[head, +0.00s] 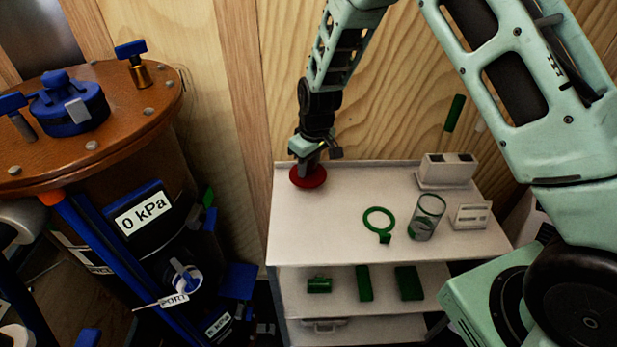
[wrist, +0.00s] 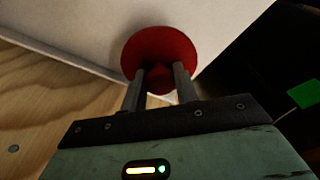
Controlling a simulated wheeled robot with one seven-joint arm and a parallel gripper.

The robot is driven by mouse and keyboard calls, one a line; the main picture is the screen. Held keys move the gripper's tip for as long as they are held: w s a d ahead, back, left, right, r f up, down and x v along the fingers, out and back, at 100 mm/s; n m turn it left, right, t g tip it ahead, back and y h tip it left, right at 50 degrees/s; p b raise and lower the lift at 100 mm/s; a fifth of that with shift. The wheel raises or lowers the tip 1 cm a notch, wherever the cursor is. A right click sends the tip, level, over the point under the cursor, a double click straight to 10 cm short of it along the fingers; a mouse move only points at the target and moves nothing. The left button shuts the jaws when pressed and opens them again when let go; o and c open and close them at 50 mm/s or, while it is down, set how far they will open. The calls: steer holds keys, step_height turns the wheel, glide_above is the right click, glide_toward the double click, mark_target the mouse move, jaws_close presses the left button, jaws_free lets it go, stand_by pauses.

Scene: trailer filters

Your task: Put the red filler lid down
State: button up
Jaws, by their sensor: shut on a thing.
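The red filler lid (head: 308,179) is a round disc at the back left corner of the white shelf unit's top (head: 335,215). My gripper (head: 309,166) points down from above and is shut on the lid's raised middle. In the wrist view, the red lid (wrist: 160,48) shows between and beyond the two fingers of my gripper (wrist: 160,82), with the white surface behind it. I cannot tell whether the lid touches the shelf top or hangs just above it.
A green ring (head: 379,220), a glass (head: 427,217), a white holder (head: 447,168) and a small white stand (head: 470,215) occupy the right of the top. Its front left is clear. A brown-topped tank (head: 90,110) with blue fittings stands left. A wooden wall is behind.

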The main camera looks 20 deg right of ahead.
mark_target(309, 176)
steer(key=shift+f, duration=2.1)
steer(key=shift+f, duration=0.2)
steer(key=o, duration=1)
steer(key=shift+r, duration=0.1)
